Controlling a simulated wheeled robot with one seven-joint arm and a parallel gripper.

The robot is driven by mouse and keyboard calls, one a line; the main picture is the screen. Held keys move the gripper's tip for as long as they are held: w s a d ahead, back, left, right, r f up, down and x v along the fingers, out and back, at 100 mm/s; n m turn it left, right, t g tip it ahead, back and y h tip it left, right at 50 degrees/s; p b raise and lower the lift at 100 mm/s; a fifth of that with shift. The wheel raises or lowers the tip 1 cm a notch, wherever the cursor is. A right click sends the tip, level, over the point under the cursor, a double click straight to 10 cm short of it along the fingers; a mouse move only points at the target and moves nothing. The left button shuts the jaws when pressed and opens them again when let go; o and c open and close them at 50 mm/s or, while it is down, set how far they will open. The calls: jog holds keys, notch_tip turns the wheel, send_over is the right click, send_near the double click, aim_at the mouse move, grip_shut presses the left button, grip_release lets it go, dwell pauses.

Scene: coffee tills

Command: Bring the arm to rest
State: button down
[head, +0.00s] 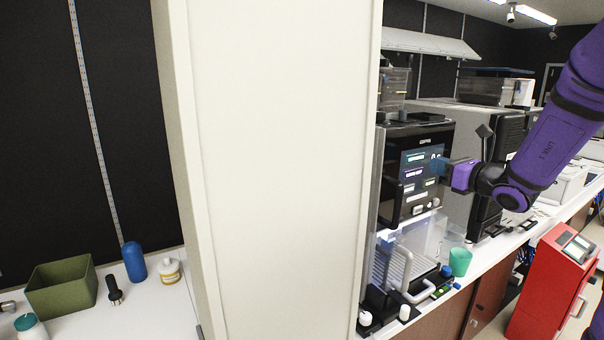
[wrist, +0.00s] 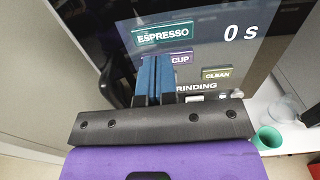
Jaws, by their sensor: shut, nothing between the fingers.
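My purple arm comes in from the right in the head view. My gripper (head: 438,167) is in front of the black coffee machine (head: 411,137), close to its lit screen. In the wrist view my gripper's blue fingers (wrist: 154,62) are together with nothing between them. They overlap the screen (wrist: 205,45), which shows "ESPRESSO", "CUP", "CLEAN", "GRINDING" and "0 s". I cannot tell whether the fingertips touch the screen.
A white pillar (head: 275,170) stands left of the machine. A green cup (head: 460,262) is on the counter by the machine, below my gripper. A red cabinet (head: 545,290) stands at the lower right. An olive bin (head: 62,290) and a blue bottle (head: 134,262) are at the left.

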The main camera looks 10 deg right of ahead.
jog(key=s+a+r+n+g+y, duration=0.1)
jog(key=s+a+n+g+y, duration=0.1)
jog(key=s+a+n+g, duration=0.5)
jog(key=s+a+r+n+g+y, duration=0.1)
jog(key=s+a+r+n+g, duration=0.15)
jog(key=s+a+n, duration=0.85)
jog(key=s+d+n+g+h, duration=0.2)
jog(key=s+n+h, duration=0.7)
jog(key=s+n, duration=0.4)
jog(key=shift+s+f+n, duration=0.4)
jog(key=shift+s, duration=0.1)
